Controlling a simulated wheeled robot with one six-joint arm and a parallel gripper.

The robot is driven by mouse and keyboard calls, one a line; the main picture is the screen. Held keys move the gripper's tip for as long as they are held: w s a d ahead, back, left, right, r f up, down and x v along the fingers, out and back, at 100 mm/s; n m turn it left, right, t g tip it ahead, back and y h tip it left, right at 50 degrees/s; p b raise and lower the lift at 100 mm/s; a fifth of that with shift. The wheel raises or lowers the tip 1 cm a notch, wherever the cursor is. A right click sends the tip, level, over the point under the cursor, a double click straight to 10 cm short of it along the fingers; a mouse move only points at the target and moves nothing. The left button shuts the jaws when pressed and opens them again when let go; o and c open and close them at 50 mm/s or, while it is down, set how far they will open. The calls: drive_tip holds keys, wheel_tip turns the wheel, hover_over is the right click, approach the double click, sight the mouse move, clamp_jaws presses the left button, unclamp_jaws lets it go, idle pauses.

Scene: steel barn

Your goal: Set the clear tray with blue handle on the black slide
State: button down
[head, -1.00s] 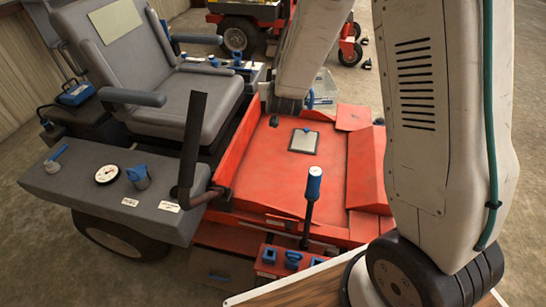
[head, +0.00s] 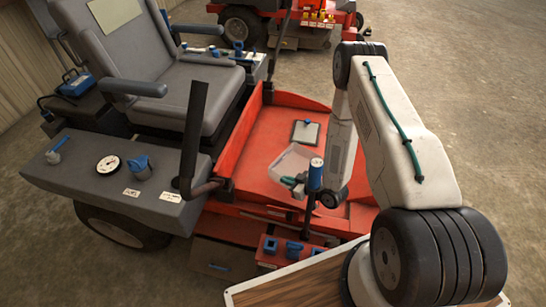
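The clear tray (head: 291,163) is a pale see-through shallow box above the red deck, in the middle of the head view. My gripper (head: 297,188) is at the tray's near edge, partly hidden behind an upright lever with a blue top. It appears shut on the tray's handle, where a bit of blue-green shows; the fingers are small and partly covered. A flat black-edged plate (head: 305,134) with a pale face and a small blue knob lies on the red deck just beyond the tray. I cannot tell whether it is the black slide; no other clear candidate shows.
The blue-topped lever (head: 315,175) stands close in front of my gripper. A red block with blue fittings (head: 291,250) is below it. The grey seat (head: 180,90) and a bent black bar (head: 193,140) stand left of the red deck (head: 262,150). Another red machine is behind.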

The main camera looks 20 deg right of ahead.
drive_tip(key=w+a, duration=0.3)
drive_tip(key=w+a+f, duration=0.1)
drive_tip(key=w+a, duration=0.2)
drive_tip(key=w, duration=0.1)
drive_tip(key=w+a+f, duration=0.1)
drive_tip(key=w+a, duration=0.2)
drive_tip(key=w, duration=0.1)
drive_tip(key=shift+a+f, duration=0.2)
drive_tip(key=shift+w+a+f, duration=0.1)
drive_tip(key=shift+w+f, duration=0.05)
drive_tip(key=shift+f, duration=0.75)
drive_tip(key=shift+w+a+f, duration=0.1)
drive_tip(key=shift+f, duration=0.8)
drive_tip(key=shift+f, duration=0.15)
drive_tip(key=c, duration=1.6)
unclamp_jaws()
drive_tip(key=shift+c, duration=0.2)
